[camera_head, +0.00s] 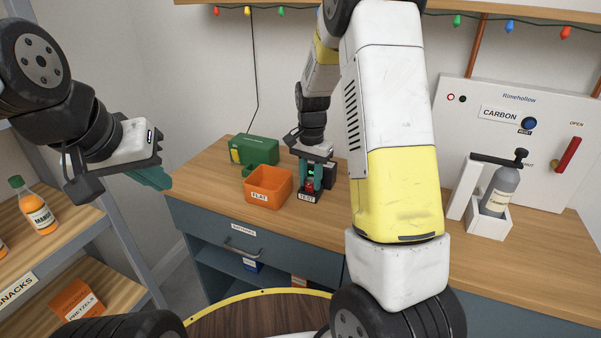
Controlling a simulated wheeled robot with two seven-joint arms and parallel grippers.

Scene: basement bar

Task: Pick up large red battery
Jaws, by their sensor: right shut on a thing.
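The large red battery (309,186) shows as a small red patch low between the teal fingers of my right gripper (315,176). That gripper points down and is shut on the battery, at the black holder labelled TEST (309,197). A small green light shows just above the red patch. Fingers hide most of the battery, so I cannot tell whether it sits in the holder or is clear of it. My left gripper (152,177) hangs at the left, away from the counter items. Its teal fingers are seen side-on, and their gap is unclear.
An orange bin labelled FLAT (268,188) and a green case (254,150) stand left of the holder on the wooden counter (215,188). Right are a grey bottle in a white stand (490,215) and a CARBON panel (520,130). A snack shelf (80,240) is at left.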

